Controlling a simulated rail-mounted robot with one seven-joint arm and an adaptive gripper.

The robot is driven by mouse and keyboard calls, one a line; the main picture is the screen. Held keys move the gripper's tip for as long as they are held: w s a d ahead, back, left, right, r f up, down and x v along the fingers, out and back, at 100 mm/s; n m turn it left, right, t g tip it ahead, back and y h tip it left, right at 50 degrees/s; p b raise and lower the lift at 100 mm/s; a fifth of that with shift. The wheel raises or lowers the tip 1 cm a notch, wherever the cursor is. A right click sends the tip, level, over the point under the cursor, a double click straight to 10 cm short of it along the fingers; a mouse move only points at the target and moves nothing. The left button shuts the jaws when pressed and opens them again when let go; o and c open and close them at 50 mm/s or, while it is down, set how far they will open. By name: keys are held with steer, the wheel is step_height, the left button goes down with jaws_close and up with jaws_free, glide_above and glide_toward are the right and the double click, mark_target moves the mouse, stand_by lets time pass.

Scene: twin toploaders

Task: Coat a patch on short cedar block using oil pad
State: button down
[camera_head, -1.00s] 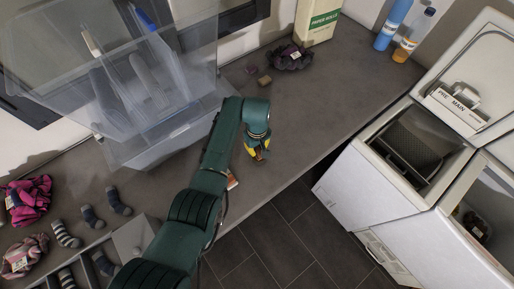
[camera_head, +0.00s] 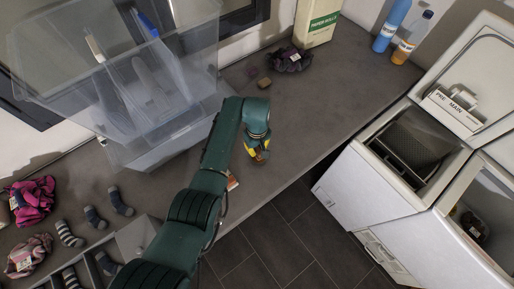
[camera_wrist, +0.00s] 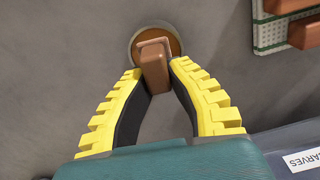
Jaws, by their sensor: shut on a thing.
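My gripper (camera_wrist: 153,85) is shut on a reddish-brown block (camera_wrist: 154,68), its yellow-ridged fingers on either side of it. The block's far end overlaps a round, shallow dish (camera_wrist: 133,42) with a brown inside, which looks like the oil pad. I cannot tell whether block and pad touch. In the head view my gripper (camera_head: 257,153) is low over the grey counter, and the wrist partly hides what lies under it. In the wrist view, other reddish-brown blocks (camera_wrist: 305,33) lie on a green-and-white holder (camera_wrist: 268,30) at the upper right.
A clear plastic bin (camera_head: 185,135) with several upright items stands behind my arm. Socks (camera_head: 95,217) lie at the left. The counter right of my gripper is clear, ending before the white toploaders (camera_head: 380,190).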

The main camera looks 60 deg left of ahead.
steer(key=shift+r+p, duration=2.3)
steer(key=shift+r, duration=0.55)
steer(key=shift+f, duration=0.1)
steer(key=d+m+p, duration=0.6)
steer(key=d+p, duration=0.2)
steer(key=d, duration=1.6)
steer(key=s+d+r+m+p, duration=0.2)
steer(key=d+r+m, duration=0.5)
steer(key=m, duration=0.5)
steer(key=shift+s+d+p, duration=0.3)
steer(key=shift+s+d, duration=0.25)
steer(key=shift+d, duration=0.8)
